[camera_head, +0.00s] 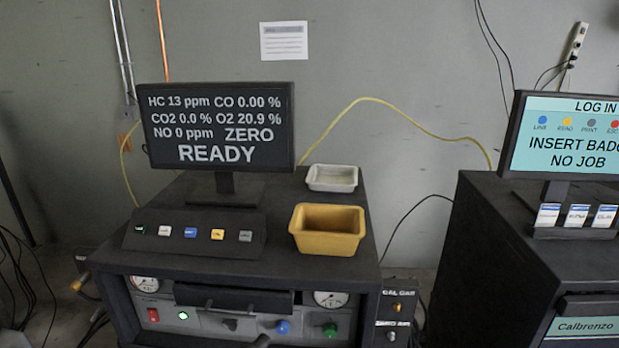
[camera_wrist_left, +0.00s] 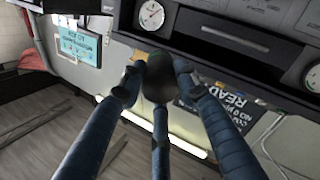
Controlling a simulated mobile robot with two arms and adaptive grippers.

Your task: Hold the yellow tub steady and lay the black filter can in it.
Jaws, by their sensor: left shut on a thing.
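The yellow tub (camera_head: 327,244) stands upright on top of the dark analyzer cabinet, near its right front. Its open inside looks empty. In the left wrist view, the fingers of my left gripper (camera_wrist_left: 159,72) are closed around a dark rounded thing (camera_wrist_left: 157,88), which looks like the black filter can. The fingers hide part of it. Neither gripper shows in the head view, so I cannot tell from there how far the can is from the tub. My right gripper is in neither view.
A small white tray (camera_head: 332,178) sits behind the tub. A monitor (camera_head: 217,125) and a sloped button panel (camera_head: 195,235) stand to its left on the cabinet top (camera_head: 282,262). A second cabinet (camera_head: 480,260) with a screen stands at the right, across a gap.

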